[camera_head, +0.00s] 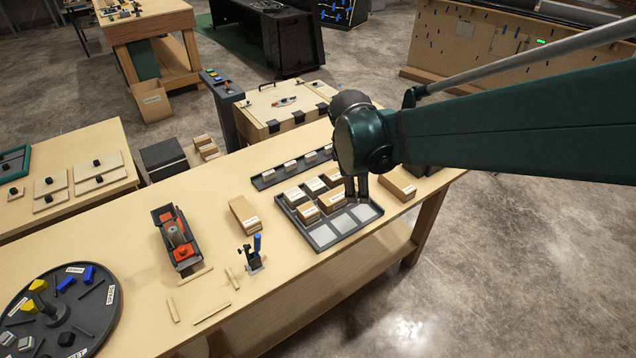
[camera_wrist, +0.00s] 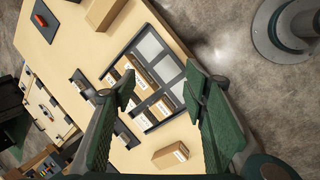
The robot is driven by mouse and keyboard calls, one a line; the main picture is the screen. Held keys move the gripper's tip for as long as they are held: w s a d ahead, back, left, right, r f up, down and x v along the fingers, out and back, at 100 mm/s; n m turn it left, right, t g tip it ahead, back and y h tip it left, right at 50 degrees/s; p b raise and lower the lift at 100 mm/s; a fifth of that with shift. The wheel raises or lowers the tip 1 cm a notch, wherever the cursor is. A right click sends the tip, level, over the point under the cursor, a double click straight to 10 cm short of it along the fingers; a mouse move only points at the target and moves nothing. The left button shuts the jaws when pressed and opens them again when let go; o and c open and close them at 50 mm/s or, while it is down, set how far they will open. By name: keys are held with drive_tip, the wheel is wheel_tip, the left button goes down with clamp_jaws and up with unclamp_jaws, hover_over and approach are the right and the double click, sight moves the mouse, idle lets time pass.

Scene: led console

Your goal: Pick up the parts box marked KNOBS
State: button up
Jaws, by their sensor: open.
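Several small cardboard parts boxes with white labels (camera_head: 308,213) stand in the cells of a dark divided tray (camera_head: 317,239) on the workbench. The labels are too small to read, so I cannot tell which box is marked KNOBS. My gripper (camera_head: 356,196) is above the tray's right part, fingers pointing down. In the wrist view my gripper (camera_wrist: 160,88) is open, with tray boxes (camera_wrist: 140,72) and bare cells showing between and beyond its fingers. Nothing is held. My arm and fingers hide part of the tray's right side.
Loose boxes stand left (camera_head: 243,214) and right (camera_head: 396,187) of the tray. A dark rack (camera_head: 263,181) with small boxes lies behind it. A blue-handled tool (camera_head: 255,254) and a red device (camera_head: 182,250) stand to the left. Three tray cells at the front look empty.

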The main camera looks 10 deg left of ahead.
drive_tip(key=w+a+f+n, duration=0.35)
drive_tip(key=a+f, duration=0.25)
drive_tip(key=a, duration=0.3)
drive_tip(key=n+h+p, duration=0.1)
drive_tip(key=n+h, duration=0.1)
drive_tip(key=n, duration=0.3)
hover_over(308, 209)
drive_tip(key=s+a, duration=0.2)
drive_tip(key=shift+g, duration=0.3)
wheel_tip(308, 209, down, 8)
drive_tip(key=shift+r, duration=0.2)
drive_tip(key=shift+x, duration=1.3)
drive_tip(key=shift+f, duration=0.1)
drive_tip(key=shift+x, duration=2.5)
drive_tip(key=shift+a, duration=0.15)
drive_tip(key=c, duration=0.7)
